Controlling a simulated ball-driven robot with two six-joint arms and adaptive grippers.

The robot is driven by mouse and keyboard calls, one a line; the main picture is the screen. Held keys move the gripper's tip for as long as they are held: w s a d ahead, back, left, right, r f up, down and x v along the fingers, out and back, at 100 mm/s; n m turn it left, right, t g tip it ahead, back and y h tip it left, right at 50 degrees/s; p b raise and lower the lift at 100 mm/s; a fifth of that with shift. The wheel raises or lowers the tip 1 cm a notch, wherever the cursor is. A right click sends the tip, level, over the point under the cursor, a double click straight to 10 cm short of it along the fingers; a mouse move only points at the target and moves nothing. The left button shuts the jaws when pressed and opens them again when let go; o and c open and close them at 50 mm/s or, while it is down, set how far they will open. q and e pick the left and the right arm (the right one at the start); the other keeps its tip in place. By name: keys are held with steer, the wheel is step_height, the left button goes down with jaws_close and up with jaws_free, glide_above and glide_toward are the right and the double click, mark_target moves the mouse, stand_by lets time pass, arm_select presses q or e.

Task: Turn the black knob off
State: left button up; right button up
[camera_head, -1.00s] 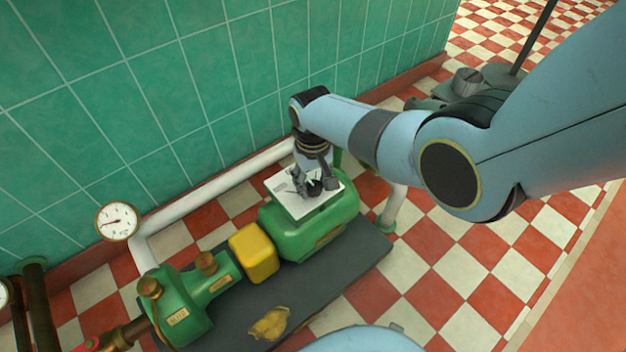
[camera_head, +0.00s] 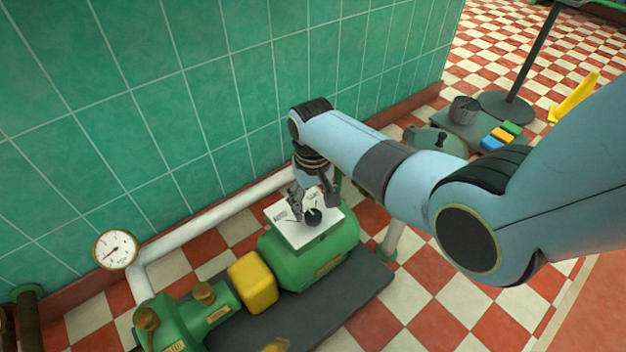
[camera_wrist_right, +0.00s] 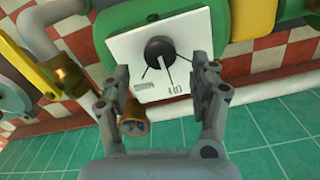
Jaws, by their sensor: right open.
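The black knob (camera_head: 313,216) sits on a white panel (camera_head: 290,232) on top of the green pump body (camera_head: 345,236). In the right wrist view the knob (camera_wrist_right: 160,50) is round and dark, with thin dark lines around it on the panel (camera_wrist_right: 125,55) and small printing near the panel's lower edge. My right gripper (camera_head: 314,204) is just above the panel. Its fingers are apart with nothing between them, and the knob shows beyond the gap between the fingertips (camera_wrist_right: 166,78). I cannot make out contact. My left gripper is not in view.
A yellow box (camera_head: 253,283) and brass-capped green fittings (camera_head: 204,293) stand left of the panel. A white pipe (camera_head: 215,218) runs along the tiled wall behind, with a round gauge (camera_head: 115,249) at left.

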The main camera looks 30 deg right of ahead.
mark_target(313, 214)
step_height(313, 214, up, 8)
stand_by(0.6)
